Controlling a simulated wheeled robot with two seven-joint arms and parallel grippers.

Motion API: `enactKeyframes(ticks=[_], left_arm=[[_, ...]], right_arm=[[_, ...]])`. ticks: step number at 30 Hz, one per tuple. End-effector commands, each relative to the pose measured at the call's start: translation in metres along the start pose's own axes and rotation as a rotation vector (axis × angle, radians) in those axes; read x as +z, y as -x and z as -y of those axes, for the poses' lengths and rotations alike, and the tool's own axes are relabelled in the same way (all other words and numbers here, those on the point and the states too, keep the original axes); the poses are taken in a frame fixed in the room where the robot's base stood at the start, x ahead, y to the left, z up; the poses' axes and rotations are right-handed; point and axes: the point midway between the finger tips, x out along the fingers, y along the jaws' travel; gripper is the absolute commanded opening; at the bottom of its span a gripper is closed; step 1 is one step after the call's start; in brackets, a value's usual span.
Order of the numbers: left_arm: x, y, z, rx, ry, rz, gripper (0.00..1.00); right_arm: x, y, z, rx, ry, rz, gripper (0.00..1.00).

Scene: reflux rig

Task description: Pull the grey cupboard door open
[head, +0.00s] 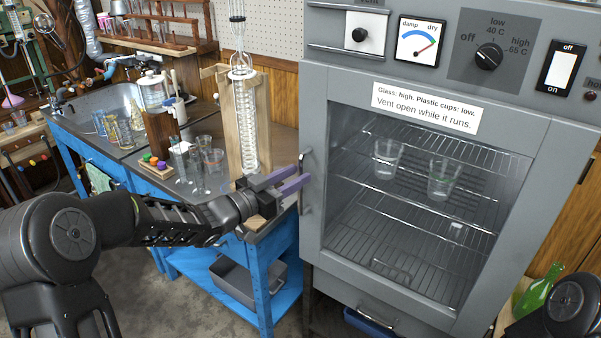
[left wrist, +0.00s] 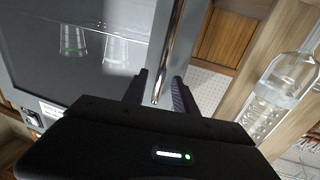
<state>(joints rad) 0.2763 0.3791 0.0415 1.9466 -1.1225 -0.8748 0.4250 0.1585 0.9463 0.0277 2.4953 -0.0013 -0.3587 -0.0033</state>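The grey cupboard door (head: 312,240) is shut; it has a large window and a vertical metal handle (head: 304,192) on its left edge. In the left wrist view the handle (left wrist: 169,52) is a shiny bar running down between my finger tips. My left gripper (head: 300,180) has purple-grey fingers and is at the handle. The fingers (left wrist: 160,92) are apart, with gaps beside the bar, so the gripper looks open around it. Contact is not clear. My right gripper is outside the view; only part of my right arm shows at the lower right.
Two clear cups (head: 388,158) stand on a wire rack behind the window. A blue bench (head: 268,262) with glassware and a coil condenser on a wooden stand (head: 232,120) is close left of the door.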

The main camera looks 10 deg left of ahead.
Motion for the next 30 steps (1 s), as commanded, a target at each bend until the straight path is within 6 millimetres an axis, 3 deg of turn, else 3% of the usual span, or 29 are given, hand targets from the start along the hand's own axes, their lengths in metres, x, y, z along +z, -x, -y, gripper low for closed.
enactKeyframes(ticks=[6, 14, 27, 30], left_arm=[[0.0, -0.021, 0.0, 0.0, 0.0, 0.0, 0.34], [0.0, -0.022, 0.0, -0.001, 0.0, 0.001, 0.34], [0.0, -0.022, 0.0, -0.001, 0.0, 0.0, 0.0], [0.0, -0.022, 0.0, -0.001, 0.0, 0.0, 0.0]], right_arm=[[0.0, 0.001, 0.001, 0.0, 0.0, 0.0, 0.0], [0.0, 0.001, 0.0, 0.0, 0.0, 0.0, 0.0], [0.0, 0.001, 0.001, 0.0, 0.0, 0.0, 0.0], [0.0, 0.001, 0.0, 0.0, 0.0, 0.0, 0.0]])
